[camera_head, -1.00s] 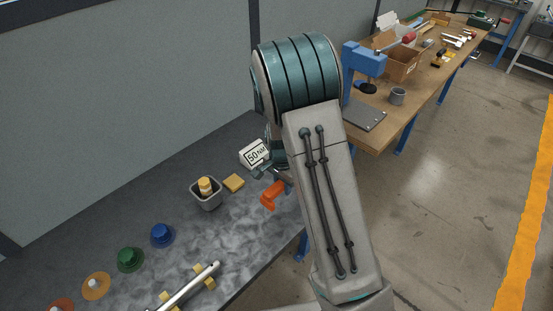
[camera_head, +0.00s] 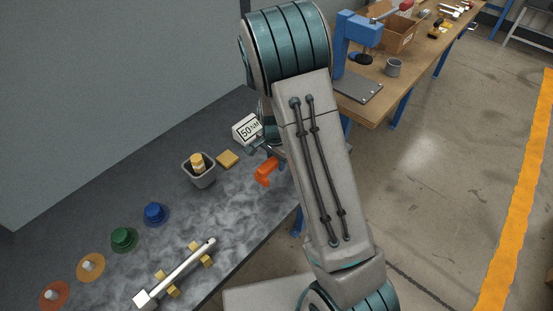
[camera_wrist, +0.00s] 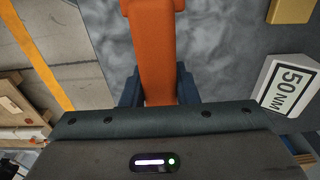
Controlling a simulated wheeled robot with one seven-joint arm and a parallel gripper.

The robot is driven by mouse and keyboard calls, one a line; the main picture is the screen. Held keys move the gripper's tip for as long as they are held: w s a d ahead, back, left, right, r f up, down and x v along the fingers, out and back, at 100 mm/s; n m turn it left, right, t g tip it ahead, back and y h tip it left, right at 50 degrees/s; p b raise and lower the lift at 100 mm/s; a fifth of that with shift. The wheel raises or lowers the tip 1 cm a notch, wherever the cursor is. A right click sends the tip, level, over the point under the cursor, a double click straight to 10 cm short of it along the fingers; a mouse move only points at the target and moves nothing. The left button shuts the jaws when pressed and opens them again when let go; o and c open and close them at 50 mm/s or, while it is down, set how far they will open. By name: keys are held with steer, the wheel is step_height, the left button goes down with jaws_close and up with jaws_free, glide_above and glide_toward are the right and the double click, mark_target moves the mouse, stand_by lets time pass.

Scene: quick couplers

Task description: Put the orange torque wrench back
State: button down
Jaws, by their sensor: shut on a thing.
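The orange torque wrench (camera_head: 266,171) shows as an orange piece below my gripper in the head view, mostly hidden behind my arm. In the wrist view the orange wrench (camera_wrist: 157,50) runs up from between the jaws. My gripper (camera_wrist: 158,92) is shut on it, one dark finger on each side. The white 50 NM sign block (camera_head: 247,129) stands on the grey bench beside my gripper. It also shows at the right of the wrist view (camera_wrist: 288,86).
A silver bar (camera_head: 178,272) lies across yellow blocks on the grey bench (camera_head: 225,225). Blue (camera_head: 155,213), green (camera_head: 123,239) and orange couplers line the left. A grey cup (camera_head: 200,172) and yellow block (camera_head: 228,159) stand near my gripper. A wooden bench (camera_head: 372,122) is beyond.

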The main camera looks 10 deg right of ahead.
steer(key=shift+f+b, duration=2.05)
steer(key=shift+f, duration=1.1)
steer(key=c, duration=1.1)
jaws_free()
steer(key=shift+o, duration=0.2)
steer(key=r, duration=0.9)
steer(key=r+b, duration=0.1)
steer(key=r, duration=0.3)
steer(key=shift+s+a+r, duration=0.2)
steer(key=shift+a+r, duration=0.1)
steer(key=shift+r, duration=0.1)
